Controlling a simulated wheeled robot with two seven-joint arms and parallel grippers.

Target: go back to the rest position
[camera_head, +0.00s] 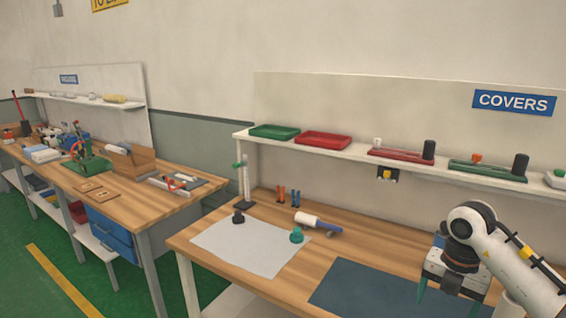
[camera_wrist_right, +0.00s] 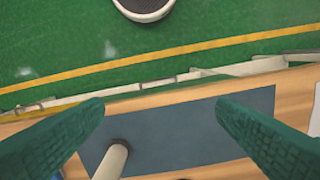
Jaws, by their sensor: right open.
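My right gripper (camera_head: 449,296) is at the lower right of the head view, above the right part of the wooden workbench (camera_head: 395,246). Its two green fingers point down and stand well apart. In the right wrist view the gripper (camera_wrist_right: 160,108) is open, with nothing between the fingers. Below it lies the dark blue mat (camera_wrist_right: 180,130), which also shows in the head view (camera_head: 365,290). My left gripper is not in view.
A white cylinder (camera_wrist_right: 112,160) shows by the left finger. A light grey sheet (camera_head: 245,250), a teal knob (camera_head: 296,236) and a white-and-blue tool (camera_head: 309,220) lie left on the bench. A shelf (camera_head: 345,151) with trays runs behind. A cluttered second bench (camera_head: 150,205) stands left.

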